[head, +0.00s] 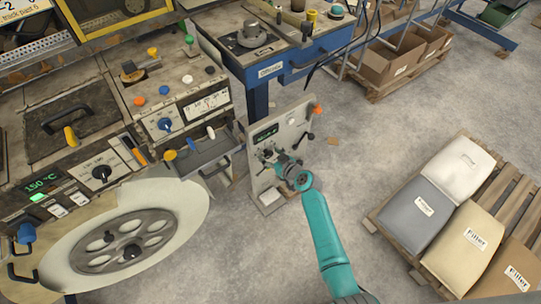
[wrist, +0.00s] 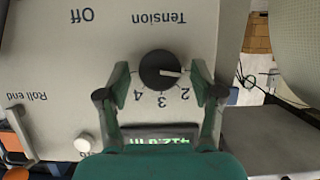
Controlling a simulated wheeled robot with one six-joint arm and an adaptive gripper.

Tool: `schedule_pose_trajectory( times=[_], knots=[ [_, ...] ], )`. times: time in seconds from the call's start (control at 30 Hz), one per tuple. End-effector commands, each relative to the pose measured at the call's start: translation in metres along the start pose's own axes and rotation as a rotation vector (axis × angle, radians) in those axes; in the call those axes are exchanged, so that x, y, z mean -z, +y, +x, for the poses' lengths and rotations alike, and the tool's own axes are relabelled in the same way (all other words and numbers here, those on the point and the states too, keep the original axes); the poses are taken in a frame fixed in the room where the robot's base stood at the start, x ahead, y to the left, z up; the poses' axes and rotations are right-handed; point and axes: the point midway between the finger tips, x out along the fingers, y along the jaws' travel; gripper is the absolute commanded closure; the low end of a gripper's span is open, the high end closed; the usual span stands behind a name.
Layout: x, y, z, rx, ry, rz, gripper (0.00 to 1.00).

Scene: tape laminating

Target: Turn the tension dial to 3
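The tension dial (wrist: 158,68) is a round black knob with a white pointer line, on a pale panel that appears upside down in the wrist view. The pointer is directed to the picture's right, short of the printed 2; 3 and 4 lie further round below the knob. My gripper (wrist: 160,76) is open, one finger on each side of the dial, with visible gaps to it. In the head view, my gripper (head: 277,161) is in front of the upright control panel (head: 288,130), and I cannot make out the dial there.
A lit green display (wrist: 160,140) and a white knob (wrist: 84,144) are beside my gripper. In the head view, an orange-topped lever (head: 317,109) stands at the panel's right. The large machine (head: 165,90) is at left; a pallet of filler bags (head: 425,205) is at right. Open floor lies between.

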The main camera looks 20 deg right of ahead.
Motion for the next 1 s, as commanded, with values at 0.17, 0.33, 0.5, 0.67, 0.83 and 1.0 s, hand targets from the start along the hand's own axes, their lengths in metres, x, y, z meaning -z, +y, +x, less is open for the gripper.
schedule_pose_trajectory(
  times=[0.17, 0.33, 0.5, 0.67, 0.83, 1.0],
  knots=[
    [-0.0001, 0.0, -0.0002, 0.0, 0.0, 0.0, 0.79],
    [-0.0002, 0.0, -0.0002, 0.001, 0.0, 0.001, 0.92],
    [-0.0002, 0.0002, -0.0002, 0.01, 0.0, 0.023, 0.92],
    [-0.0004, 0.0014, -0.0003, 0.034, 0.0, 0.084, 0.92],
    [-0.0009, 0.0027, -0.0003, 0.08, -0.001, 0.195, 0.92],
    [-0.0011, 0.0046, -0.0001, 0.139, -0.001, 0.339, 0.92]
  ],
)
